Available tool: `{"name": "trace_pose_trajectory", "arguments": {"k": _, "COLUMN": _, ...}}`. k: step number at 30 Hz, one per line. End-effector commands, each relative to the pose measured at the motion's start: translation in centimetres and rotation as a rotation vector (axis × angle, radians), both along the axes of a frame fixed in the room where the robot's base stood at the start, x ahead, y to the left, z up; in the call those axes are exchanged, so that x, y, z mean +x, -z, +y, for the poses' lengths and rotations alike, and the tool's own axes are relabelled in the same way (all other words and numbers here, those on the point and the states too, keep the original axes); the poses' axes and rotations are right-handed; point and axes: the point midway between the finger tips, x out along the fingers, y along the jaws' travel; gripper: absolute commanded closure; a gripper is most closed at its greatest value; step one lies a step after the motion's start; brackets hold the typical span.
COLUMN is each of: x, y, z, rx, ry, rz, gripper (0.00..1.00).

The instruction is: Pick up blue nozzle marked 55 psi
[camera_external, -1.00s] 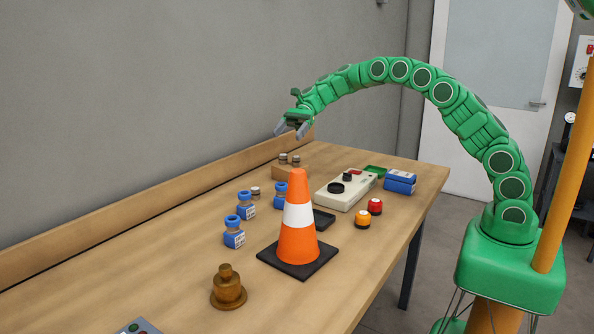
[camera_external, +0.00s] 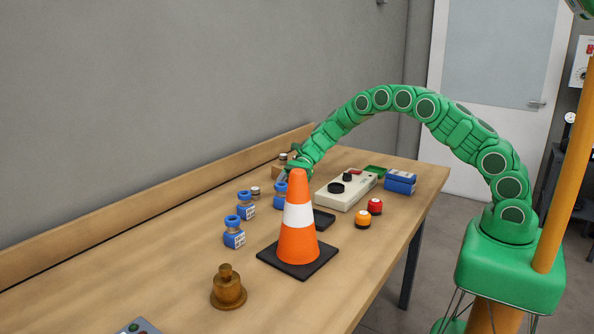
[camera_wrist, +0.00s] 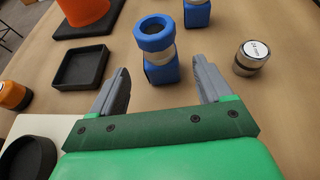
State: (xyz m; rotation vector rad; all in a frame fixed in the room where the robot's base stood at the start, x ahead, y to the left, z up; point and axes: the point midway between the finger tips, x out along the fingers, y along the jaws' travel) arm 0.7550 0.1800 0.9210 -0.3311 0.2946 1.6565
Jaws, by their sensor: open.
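Three blue nozzles stand upright on the table in the external view: a near one (camera_external: 234,235), a middle one (camera_external: 246,207) and a far one (camera_external: 279,197) partly hidden by the cone and my gripper (camera_external: 284,178). In the wrist view, one blue nozzle (camera_wrist: 155,40) with a pale neck stands ahead, centred between my open, empty fingers (camera_wrist: 161,68). Another blue nozzle (camera_wrist: 197,14) stands behind it, cut by the top edge. No psi marking on any nozzle is readable.
An orange-and-white cone (camera_external: 297,240) stands close beside my gripper. Around it are a black tray (camera_wrist: 78,68), a small metal piece (camera_wrist: 251,58), orange (camera_external: 362,219) and red (camera_external: 375,205) knobs, a pale box (camera_external: 345,190) and a brass piece (camera_external: 228,288). The table's (camera_external: 150,260) near left is mostly clear.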

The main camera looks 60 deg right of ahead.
Motion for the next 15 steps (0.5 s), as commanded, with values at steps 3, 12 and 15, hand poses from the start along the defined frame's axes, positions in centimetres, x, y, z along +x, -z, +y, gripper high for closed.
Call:
{"name": "trace_pose_trajectory", "arguments": {"k": 3, "x": -0.1, "y": 0.4, "z": 0.9, "rx": -0.001, "ry": -0.003, "rz": 0.001, "gripper": 0.21}}
{"name": "trace_pose_trajectory", "arguments": {"k": 12, "x": -0.4, "y": 1.2, "z": 2.9, "rx": 0.001, "ry": -0.003, "rz": 0.001, "gripper": 0.21}}
{"name": "trace_pose_trajectory", "arguments": {"k": 15, "x": -0.4, "y": 1.6, "z": 3.8, "rx": 0.002, "ry": -0.003, "rz": 0.003, "gripper": 0.21}}
